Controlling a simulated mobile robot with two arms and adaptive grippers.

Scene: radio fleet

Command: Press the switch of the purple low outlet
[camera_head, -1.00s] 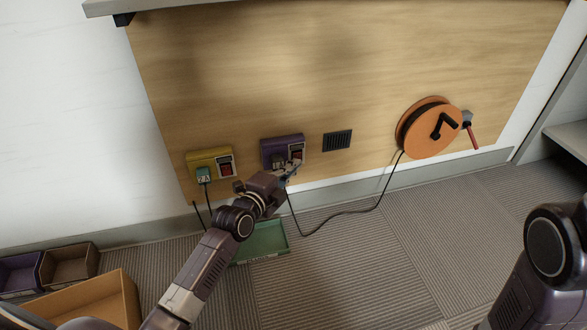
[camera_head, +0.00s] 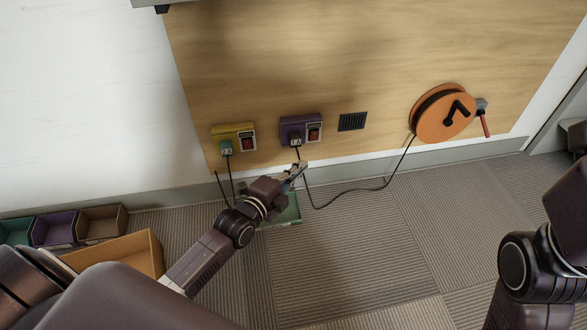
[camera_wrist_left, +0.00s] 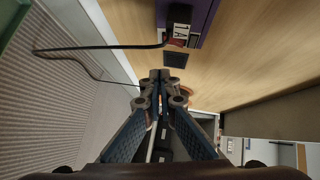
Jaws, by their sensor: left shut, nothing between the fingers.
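The purple low outlet (camera_head: 291,122) is on the wooden wall panel, with a red switch (camera_head: 314,134) on its right side. A plug (camera_head: 295,142) with a dark cable sits in its left part. My left gripper (camera_head: 301,168) is shut and empty, just below the outlet and apart from it. In the left wrist view the closed fingertips (camera_wrist_left: 160,75) are in the middle.
A yellow outlet (camera_head: 231,131) with a plug (camera_head: 226,148) is left of the purple one. A vent (camera_head: 352,121) and an orange cable reel (camera_head: 439,113) are to the right. A green tray (camera_head: 291,221) lies on the floor below, partly behind my left arm.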

